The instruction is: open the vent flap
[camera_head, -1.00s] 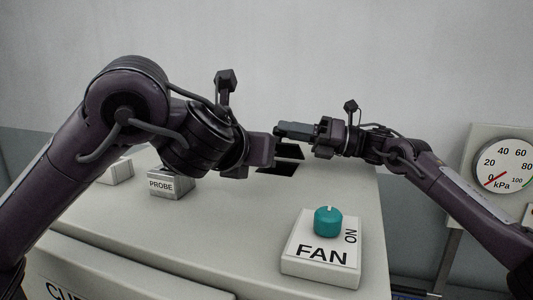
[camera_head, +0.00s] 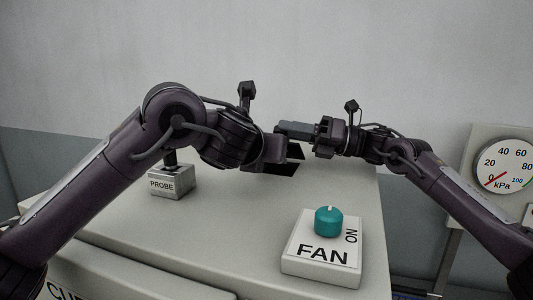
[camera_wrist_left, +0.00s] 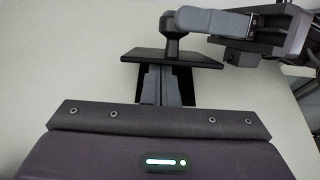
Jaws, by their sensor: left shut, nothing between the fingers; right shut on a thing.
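The vent flap is a dark plate (camera_wrist_left: 172,58) with a knobbed post in the left wrist view; in the head view dark patches of the vent (camera_head: 283,168) show at the back of the cabinet top. My right gripper (camera_head: 284,129) is shut on the post's knob, above the plate; it also shows in the left wrist view (camera_wrist_left: 190,20). My left gripper (camera_wrist_left: 165,85) is shut and empty, its fingertips at the plate's near edge; I cannot tell whether they touch it. In the head view the left wrist covers part of the vent, and how far the flap is raised is unclear.
The pale cabinet top (camera_head: 220,220) carries a PROBE box (camera_head: 172,182) at left and a FAN plate (camera_head: 320,255) with a teal knob (camera_head: 328,221) at front right. A kPa gauge (camera_head: 503,165) stands at far right. The cabinet top's front middle is free.

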